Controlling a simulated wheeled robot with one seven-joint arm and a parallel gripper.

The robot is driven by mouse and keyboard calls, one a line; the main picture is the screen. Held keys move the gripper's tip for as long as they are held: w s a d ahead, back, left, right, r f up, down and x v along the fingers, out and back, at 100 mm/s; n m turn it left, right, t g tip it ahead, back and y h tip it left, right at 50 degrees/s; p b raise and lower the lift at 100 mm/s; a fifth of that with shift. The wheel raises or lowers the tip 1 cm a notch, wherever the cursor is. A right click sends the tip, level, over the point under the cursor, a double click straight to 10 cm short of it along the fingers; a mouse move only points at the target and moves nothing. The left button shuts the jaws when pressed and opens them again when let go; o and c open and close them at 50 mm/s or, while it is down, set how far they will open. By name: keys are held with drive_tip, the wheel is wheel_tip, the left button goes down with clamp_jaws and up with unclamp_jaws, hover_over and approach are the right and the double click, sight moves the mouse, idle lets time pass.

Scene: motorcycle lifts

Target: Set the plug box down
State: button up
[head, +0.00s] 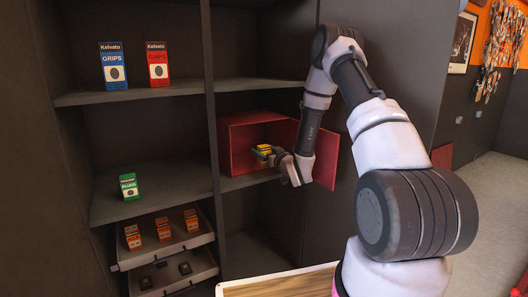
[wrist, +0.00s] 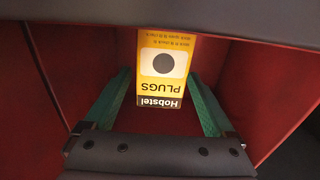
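The plug box (wrist: 163,75) is yellow and white with a black dot, marked "Hobstel PLUGS", and shows upside down in the wrist view. Whether the box's base touches the compartment floor cannot be told.
A red door (head: 324,155) stands open just right of my wrist. Blue (head: 113,72) and red (head: 157,70) grips boxes stand on the upper left shelf. A green plugs box (head: 129,187) stands below them.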

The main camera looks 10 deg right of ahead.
drive_tip(key=shift+s+r, duration=0.15)
drive_tip(key=v, duration=1.1)
drive_tip(key=shift+s, duration=0.35)
drive_tip(key=shift+s+d, duration=0.15)
